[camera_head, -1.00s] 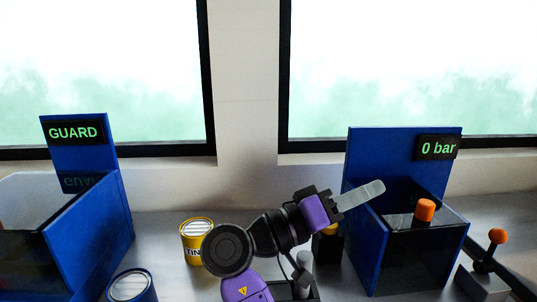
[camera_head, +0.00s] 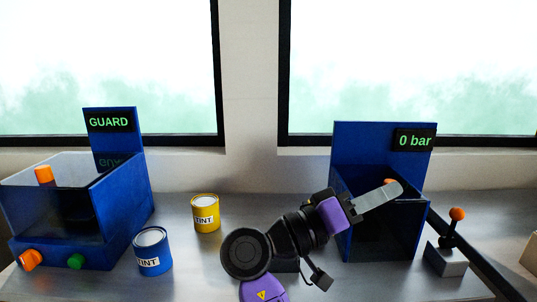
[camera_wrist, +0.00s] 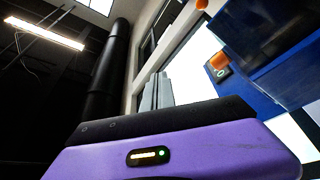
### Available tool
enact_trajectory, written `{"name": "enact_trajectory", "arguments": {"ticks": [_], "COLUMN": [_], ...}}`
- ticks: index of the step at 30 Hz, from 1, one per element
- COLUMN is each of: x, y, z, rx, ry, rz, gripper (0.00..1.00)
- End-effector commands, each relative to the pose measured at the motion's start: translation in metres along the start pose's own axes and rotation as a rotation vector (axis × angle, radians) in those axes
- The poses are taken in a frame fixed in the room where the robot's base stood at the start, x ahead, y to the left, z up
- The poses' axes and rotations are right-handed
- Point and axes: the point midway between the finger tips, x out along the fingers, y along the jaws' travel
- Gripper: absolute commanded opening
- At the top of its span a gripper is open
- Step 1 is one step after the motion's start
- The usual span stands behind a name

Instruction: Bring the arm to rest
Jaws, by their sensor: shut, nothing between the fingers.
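My gripper (camera_head: 378,196) is on the right side of the head view, its light grey fingers together and empty. The fingers point up and to the right, in front of the blue box with the "0 bar" display (camera_head: 415,140). They partly hide an orange knob at that box. In the wrist view my gripper's fingers (camera_wrist: 157,92) stand close together with nothing between them. My purple and black arm reaches up from the bottom middle of the head view.
A blue bath marked GUARD (camera_head: 147,189) stands at left, with orange and green knobs on its front. A blue tint can (camera_head: 152,252) and a yellow tint can (camera_head: 206,214) stand on the grey bench. A lever with an orange ball (camera_head: 457,214) stands at right.

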Motion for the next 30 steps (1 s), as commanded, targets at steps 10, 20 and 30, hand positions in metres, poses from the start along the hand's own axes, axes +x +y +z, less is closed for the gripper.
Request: {"name": "enact_trajectory", "arguments": {"ticks": [10, 20, 30], "x": [-0.003, -0.038, -0.11], "y": [-0.023, -0.086, -0.142], "z": [-0.043, -0.047, 0.034], "rx": [0.044, 0.095, 0.221], "ry": [0.18, 0.444, 0.686], "rz": [-0.152, -0.44, -0.847], "gripper": [0.0, 0.0, 0.0]}}
